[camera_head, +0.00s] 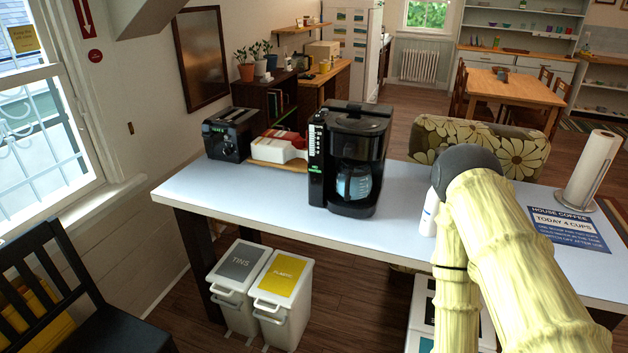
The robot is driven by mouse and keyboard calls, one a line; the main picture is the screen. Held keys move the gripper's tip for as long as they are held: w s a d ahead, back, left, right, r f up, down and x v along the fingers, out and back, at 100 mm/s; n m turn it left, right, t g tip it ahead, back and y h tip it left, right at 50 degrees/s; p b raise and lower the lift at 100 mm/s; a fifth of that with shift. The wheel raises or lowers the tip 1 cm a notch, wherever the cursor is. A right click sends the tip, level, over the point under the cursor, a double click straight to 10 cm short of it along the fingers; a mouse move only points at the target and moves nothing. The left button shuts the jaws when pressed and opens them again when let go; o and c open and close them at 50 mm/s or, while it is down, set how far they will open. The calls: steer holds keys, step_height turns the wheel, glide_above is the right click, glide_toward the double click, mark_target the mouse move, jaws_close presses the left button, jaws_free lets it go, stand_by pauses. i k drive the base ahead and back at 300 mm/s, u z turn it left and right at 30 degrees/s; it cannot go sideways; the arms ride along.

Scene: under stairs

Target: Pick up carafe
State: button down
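A glass carafe (357,184) sits inside a black coffee maker (343,117), below its brew head. The carafe looks bluish and see-through, with a dark handle facing the front. The coffee maker stands upright on the pale countertop (257,212), near the middle of the picture. My pale yellow arm comes in from the lower right and bends near the right side of the counter. My gripper does not show; the end of the arm is out of sight. The arm is apart from the carafe, to its right.
A blue sign (567,229) and paper towel roll (593,168) are at right. The counter's front left is clear. Two bins (283,292) stand below.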

mark_target(356, 186)
steer(key=z, duration=0.4)
steer(key=k, duration=0.1)
steer(key=u, duration=0.9)
steer(key=i, duration=0.85)
steer(key=z, duration=0.6)
